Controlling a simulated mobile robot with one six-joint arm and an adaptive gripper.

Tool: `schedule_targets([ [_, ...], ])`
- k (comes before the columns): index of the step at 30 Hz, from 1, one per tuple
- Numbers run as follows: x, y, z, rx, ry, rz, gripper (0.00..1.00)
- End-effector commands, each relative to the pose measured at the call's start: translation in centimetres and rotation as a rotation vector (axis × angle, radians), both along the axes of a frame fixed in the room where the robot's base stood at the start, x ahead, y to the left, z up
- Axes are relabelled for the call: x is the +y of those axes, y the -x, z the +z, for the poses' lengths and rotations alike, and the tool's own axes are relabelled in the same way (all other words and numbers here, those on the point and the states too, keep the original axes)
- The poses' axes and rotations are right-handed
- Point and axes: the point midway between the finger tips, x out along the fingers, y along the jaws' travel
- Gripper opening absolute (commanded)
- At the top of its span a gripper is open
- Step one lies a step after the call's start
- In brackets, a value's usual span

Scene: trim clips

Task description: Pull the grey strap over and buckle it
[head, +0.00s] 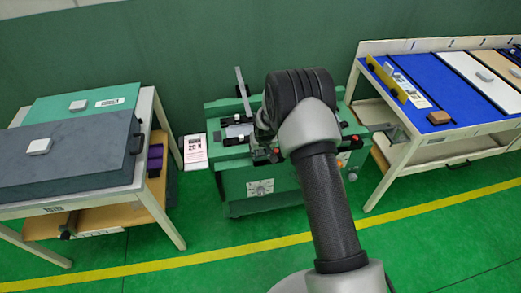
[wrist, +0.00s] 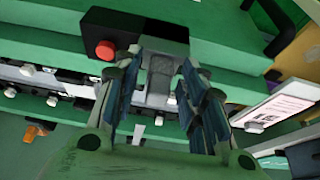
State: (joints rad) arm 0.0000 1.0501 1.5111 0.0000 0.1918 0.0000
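In the head view a thin grey strip (head: 242,90), which looks like the strap, stands up, slightly tilted, at the back left of the green machine (head: 235,185). A grey piece (wrist: 159,88) shows between the fingers, in front of a dark block with a red button (wrist: 105,49). I cannot tell if the fingers touch the grey piece, or whether it is part of the strap or the buckle.
A table with grey and green panels (head: 65,155) stands left. A table with blue and white panels (head: 455,85) stands right. A white printed sign (head: 195,151) is beside the machine, and it also shows in the wrist view (wrist: 275,108). My arm covers the machine's middle.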

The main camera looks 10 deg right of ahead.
Motion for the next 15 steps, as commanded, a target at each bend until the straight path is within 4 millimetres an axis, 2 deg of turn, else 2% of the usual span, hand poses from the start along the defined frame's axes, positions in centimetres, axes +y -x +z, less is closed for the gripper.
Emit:
schedule_targets([
  [8, 0.0, 0.0, 0.4, -0.004, 0.0, 0.0, 0.38],
  [11, 0.0, 0.3, 1.4, -0.005, 0.0, 0.0, 0.38],
  [15, 0.0, 1.3, 4.0, -0.006, 0.0, 0.0, 0.38],
])
